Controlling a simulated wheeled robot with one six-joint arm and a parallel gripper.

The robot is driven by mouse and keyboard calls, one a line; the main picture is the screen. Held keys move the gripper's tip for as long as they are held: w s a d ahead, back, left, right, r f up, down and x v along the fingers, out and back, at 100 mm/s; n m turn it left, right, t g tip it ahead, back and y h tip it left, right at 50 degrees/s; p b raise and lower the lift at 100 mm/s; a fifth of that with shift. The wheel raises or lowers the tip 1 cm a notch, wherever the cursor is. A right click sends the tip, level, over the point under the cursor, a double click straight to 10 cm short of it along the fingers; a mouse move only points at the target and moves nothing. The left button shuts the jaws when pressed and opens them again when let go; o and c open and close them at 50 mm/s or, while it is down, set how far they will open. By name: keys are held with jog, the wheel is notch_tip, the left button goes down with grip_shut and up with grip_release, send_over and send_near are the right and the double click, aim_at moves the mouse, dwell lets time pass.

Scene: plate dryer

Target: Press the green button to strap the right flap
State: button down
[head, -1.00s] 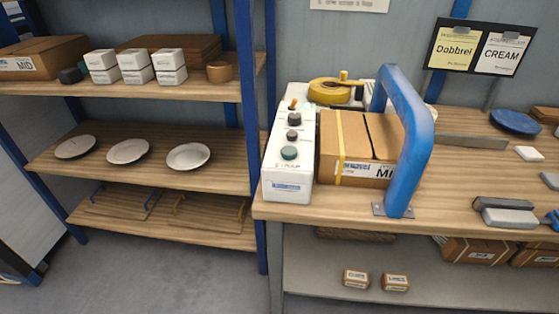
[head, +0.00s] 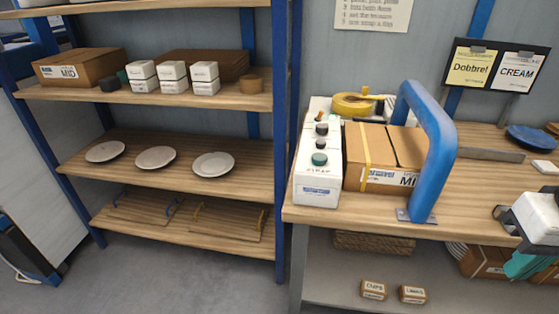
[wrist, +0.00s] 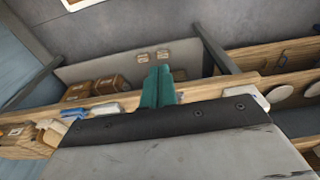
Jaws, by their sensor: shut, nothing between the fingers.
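The green button (head: 319,159) is the front knob on top of a white control box (head: 317,190), at the left end of the workbench. Two dark knobs sit behind it. A cardboard box (head: 380,178) stands right of the control box, under a blue arch (head: 437,150). One yellow strap (head: 364,158) runs over the box's left part; I see none on the right flap (head: 408,146). My gripper (head: 528,264) is at the right edge in the head view, in front of the bench and well away from the button. Its teal fingers (wrist: 158,86) are closed together and empty in the wrist view.
A shelf rack on the left holds three plates (head: 155,157), white small boxes (head: 172,76) and a cardboard box (head: 80,68). Two small boxes (head: 393,291) lie on the bench's lower shelf. A blue plate (head: 531,137) lies at the bench's right. Floor in front is clear.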

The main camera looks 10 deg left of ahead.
jog(key=shift+a, duration=0.3)
notch_tip(320, 180, up, 3)
jog(key=m+t+y, duration=0.2)
jog(key=t+y, duration=0.3)
jog(key=t, duration=0.1)
send_over(322, 159)
jog(key=shift+w, duration=0.1)
jog(key=shift+f, duration=0.15)
jog(key=shift+f, duration=4.25)
